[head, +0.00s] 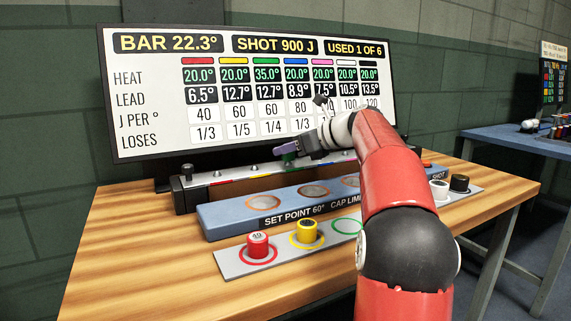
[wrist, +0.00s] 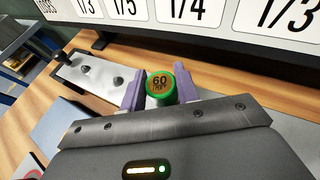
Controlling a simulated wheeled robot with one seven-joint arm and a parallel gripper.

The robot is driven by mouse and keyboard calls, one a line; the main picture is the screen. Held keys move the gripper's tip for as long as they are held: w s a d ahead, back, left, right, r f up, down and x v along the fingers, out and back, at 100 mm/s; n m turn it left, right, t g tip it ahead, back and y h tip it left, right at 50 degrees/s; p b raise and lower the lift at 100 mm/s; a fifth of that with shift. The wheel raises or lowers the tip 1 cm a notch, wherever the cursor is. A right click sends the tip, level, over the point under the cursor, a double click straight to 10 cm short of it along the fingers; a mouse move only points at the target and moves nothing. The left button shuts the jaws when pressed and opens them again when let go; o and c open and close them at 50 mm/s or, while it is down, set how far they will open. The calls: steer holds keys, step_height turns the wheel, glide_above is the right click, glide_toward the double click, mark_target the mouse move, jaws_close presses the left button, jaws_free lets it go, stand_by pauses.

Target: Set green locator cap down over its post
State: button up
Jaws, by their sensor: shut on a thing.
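The green cap (wrist: 160,87), with an orange top reading 60, sits between the two purple fingers of my gripper (wrist: 159,82) in the wrist view. The gripper is shut on it. In the head view my gripper (head: 289,148) is over the silver bar (head: 228,176) behind the blue block, and a bit of the green cap (head: 289,158) shows below the fingers. The bar carries small dark posts and coloured marks. The post under the cap is hidden, so I cannot tell whether the cap touches it or hangs above.
A blue block (head: 232,215) with round recesses lies in front of the bar. On the grey front strip (head: 236,263) stand red (head: 257,245), yellow (head: 306,233), white (head: 439,189) and black (head: 459,184) caps; the green ring (head: 347,226) is empty. A display board (head: 150,95) stands close behind.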

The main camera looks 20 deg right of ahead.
steer(key=shift+f, duration=0.7)
steer(key=shift+r, duration=0.2)
steer(key=o, duration=1.1)
steer(key=shift+f, duration=0.15)
steer(key=shift+o, duration=0.2)
steer(key=shift+s+d+r, duration=0.1)
steer(key=shift+s+r, duration=0.05)
steer(key=shift+r, duration=0.05)
steer(key=p+v, duration=0.1)
steer(key=v, duration=1)
steer(key=shift+s+d, duration=0.15)
steer(key=shift+s, duration=0.1)
